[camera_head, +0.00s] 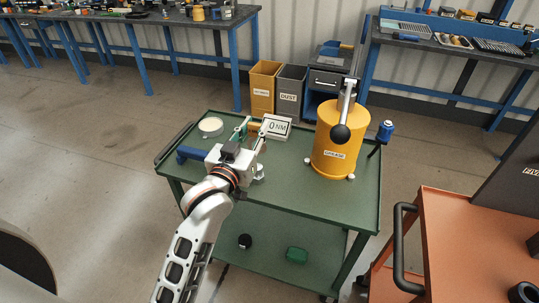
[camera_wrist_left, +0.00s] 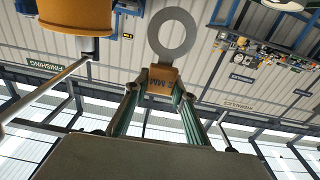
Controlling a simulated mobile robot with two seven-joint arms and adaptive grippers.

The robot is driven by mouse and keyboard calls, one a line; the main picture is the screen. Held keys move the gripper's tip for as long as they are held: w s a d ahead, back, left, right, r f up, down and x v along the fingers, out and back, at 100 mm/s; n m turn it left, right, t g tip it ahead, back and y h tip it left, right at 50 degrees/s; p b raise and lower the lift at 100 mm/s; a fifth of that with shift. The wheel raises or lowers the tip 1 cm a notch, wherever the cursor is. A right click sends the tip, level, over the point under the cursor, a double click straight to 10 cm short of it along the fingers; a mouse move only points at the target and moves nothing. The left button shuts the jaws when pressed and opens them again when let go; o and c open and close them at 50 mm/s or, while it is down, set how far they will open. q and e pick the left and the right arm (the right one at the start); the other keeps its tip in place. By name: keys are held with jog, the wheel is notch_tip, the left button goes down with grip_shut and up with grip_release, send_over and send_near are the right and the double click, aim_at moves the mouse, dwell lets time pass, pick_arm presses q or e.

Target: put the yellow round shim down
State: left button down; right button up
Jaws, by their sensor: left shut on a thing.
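The yellow round shim shows in the left wrist view as a flat grey ring (camera_wrist_left: 172,36) on a yellow-orange tab (camera_wrist_left: 161,76) with dark lettering. My left gripper (camera_wrist_left: 160,88) is shut on the tab, and the ring sticks out beyond the fingertips. In the head view, my left gripper (camera_head: 252,131) is over the green cart (camera_head: 310,195), left of the grease drum. A bit of the yellow tab (camera_head: 256,131) shows between its fingers there. I cannot tell whether the shim touches anything. My right gripper is not in view.
A display reading 0 NM (camera_head: 277,126) is behind my gripper. A pale round dish (camera_head: 210,126) and a blue item (camera_head: 190,155) are to the left.

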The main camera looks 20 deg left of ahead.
pick_arm(q)
jog(key=w+d+r+p, duration=0.1)
jog(key=w+d+r, duration=0.1)
jog(key=w+r, duration=0.5)
jog(key=f+b, duration=0.2)
jog(key=f, duration=0.7)
jog(key=f+b, duration=0.2)
jog(key=f, duration=0.8)
jog(key=shift+a+f+b, duration=0.2)
jog(key=shift+f+b, duration=0.05)
jog(key=shift+b, duration=0.05)
jog(key=shift+f, duration=0.15)
jog(key=c, duration=1.7)
grip_release()
